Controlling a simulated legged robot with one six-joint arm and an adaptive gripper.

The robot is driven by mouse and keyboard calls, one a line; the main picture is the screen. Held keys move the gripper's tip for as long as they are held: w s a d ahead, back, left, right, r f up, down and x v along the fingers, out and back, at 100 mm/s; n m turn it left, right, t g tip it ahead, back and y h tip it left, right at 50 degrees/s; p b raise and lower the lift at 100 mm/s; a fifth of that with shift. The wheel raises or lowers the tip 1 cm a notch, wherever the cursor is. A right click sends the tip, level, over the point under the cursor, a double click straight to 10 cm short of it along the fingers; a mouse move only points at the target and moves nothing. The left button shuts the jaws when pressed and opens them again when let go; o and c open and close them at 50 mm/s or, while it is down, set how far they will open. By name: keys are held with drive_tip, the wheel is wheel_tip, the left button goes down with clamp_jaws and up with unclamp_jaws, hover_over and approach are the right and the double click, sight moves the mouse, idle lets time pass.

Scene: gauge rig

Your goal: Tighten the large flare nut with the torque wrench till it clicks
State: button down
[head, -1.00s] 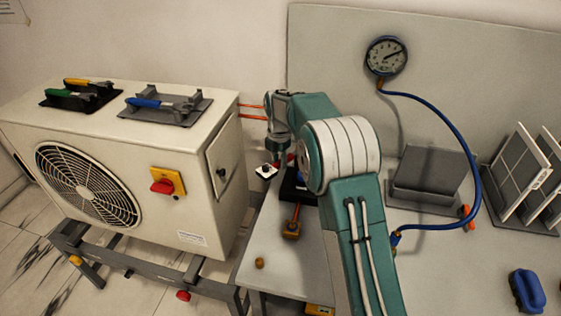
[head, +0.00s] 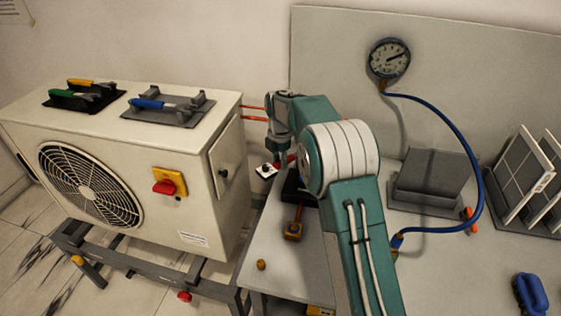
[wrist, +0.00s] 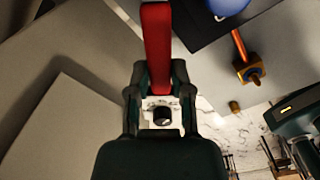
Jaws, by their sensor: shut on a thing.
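My gripper (wrist: 158,78) is shut on a red bar-shaped handle (wrist: 157,35), which runs up and out of the wrist view. In the head view my gripper (head: 279,158) hangs over the table's left edge, with a bit of red beside it. The frames do not show clearly whether this red handle is the torque wrench, and its head is not in view. Copper pipes (head: 253,113) leave the right side of the white outdoor unit (head: 130,165), behind my gripper.
Blue-handled (head: 160,104) and green-handled (head: 72,97) tools lie in cradles on the unit. A white plate with a black knob (wrist: 162,114) is below my gripper. A gauge (head: 389,58) with a blue hose hangs behind.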

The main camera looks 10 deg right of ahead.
drive_tip(key=shift+s+d+n, duration=0.6)
drive_tip(key=shift+s+n, duration=0.25)
drive_tip(key=shift+n, duration=0.05)
idle(0.5)
drive_tip(key=shift+s+a, duration=0.1)
drive_tip(key=shift+s+a, duration=1.55)
drive_tip(key=shift+a, duration=0.3)
drive_tip(key=shift+r, duration=2.3)
